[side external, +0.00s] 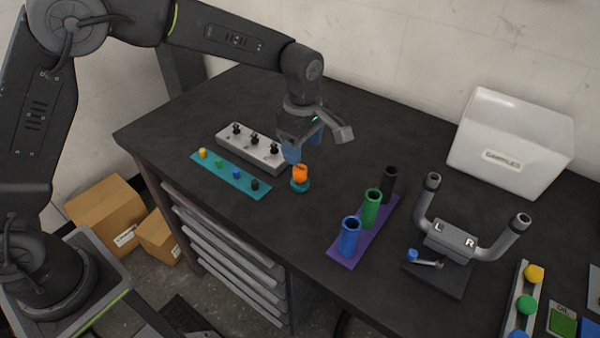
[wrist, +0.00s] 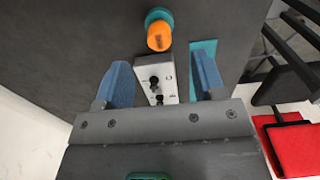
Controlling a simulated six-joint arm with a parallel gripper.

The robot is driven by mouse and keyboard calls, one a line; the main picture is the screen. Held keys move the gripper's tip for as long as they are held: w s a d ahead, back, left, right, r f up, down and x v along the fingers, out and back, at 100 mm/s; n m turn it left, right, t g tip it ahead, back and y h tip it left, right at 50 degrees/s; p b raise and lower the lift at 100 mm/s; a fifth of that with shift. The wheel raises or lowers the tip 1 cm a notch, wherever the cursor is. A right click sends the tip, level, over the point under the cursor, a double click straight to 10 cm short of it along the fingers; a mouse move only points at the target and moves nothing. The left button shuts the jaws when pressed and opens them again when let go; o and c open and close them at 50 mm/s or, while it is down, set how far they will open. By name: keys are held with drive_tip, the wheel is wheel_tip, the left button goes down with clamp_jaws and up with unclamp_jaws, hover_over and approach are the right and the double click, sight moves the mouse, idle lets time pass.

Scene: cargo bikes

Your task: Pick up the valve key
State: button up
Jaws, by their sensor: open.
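No object is labelled as the valve key. An upright orange piece (side external: 300,172) stands in a small round teal base (side external: 300,187) on the dark table, and may be it. In the wrist view the orange piece (wrist: 159,38) and its teal base (wrist: 157,14) lie beyond the fingertips. My gripper (side external: 303,148) is open, pointing down above and close to the orange piece. Its blue fingers also show in the wrist view, with my gripper (wrist: 162,68) empty between them. A small blue-tipped lever (side external: 425,261) lies by the L/R handle stand (side external: 452,242).
A white block with black knobs (side external: 254,150) and a teal strip with coloured pegs (side external: 228,172) are left of my gripper. A purple rack (side external: 352,243) with coloured tubes stands to the right. A white samples bin (side external: 535,150) is at the back. Table between is clear.

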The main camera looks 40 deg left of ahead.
sight(300, 168)
drive_tip(key=shift+w+a+f, duration=0.1)
drive_tip(key=shift+a+f, duration=0.1)
drive_tip(key=shift+f, duration=1.8)
drive_tip(key=shift+a+f, duration=0.2)
drive_tip(key=shift+f, duration=1.75)
drive_tip(key=shift+c, duration=0.4)
drive_tip(key=c, duration=0.9)
drive_tip(key=shift+r, duration=0.15)
drive_tip(key=shift+c, duration=0.2)
